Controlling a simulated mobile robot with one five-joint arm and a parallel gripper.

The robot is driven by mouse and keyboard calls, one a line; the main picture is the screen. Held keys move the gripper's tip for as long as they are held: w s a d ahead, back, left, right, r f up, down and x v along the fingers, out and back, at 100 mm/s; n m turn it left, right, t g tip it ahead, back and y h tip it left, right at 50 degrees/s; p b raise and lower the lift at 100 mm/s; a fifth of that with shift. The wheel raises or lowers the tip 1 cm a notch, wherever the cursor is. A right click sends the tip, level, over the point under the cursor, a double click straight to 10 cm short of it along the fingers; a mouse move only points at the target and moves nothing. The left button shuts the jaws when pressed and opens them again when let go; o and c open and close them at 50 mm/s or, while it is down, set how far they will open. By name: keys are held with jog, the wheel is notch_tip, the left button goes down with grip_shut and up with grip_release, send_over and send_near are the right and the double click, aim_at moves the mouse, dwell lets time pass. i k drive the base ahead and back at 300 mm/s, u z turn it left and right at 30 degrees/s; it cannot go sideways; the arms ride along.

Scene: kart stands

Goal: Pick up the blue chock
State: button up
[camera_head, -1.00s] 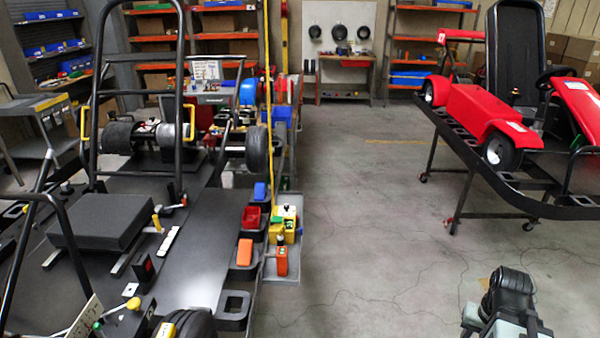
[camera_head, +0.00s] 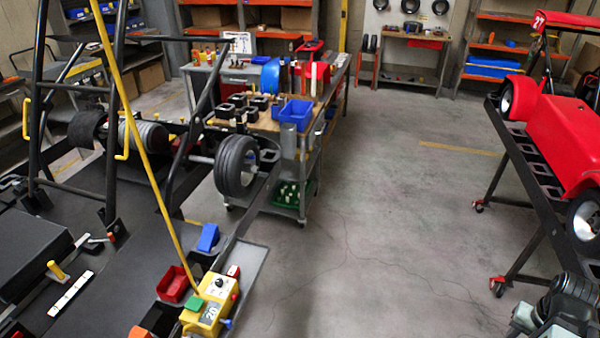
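The blue chock (camera_head: 208,238) looks like a small blue wedge. It sits on the edge of the black kart stand, just behind a red tray (camera_head: 173,284) and the yellow control box (camera_head: 207,305). Part of my arm (camera_head: 560,308) shows at the bottom right, far from the chock across open floor. My gripper's fingertips cannot be made out, so I cannot tell whether it is open or shut.
A workbench cart (camera_head: 290,195) with a blue bin (camera_head: 296,113) stands beyond the kart's wheel (camera_head: 236,166). A red kart (camera_head: 565,130) on a stand is at the right. A yellow pole (camera_head: 150,150) rises by the box. The concrete floor between is clear.

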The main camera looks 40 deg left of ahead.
aim_at(210, 234)
jog(key=i, duration=1.95)
jog(key=u, duration=5)
jog(key=i, duration=1)
jog(key=z, duration=0.1)
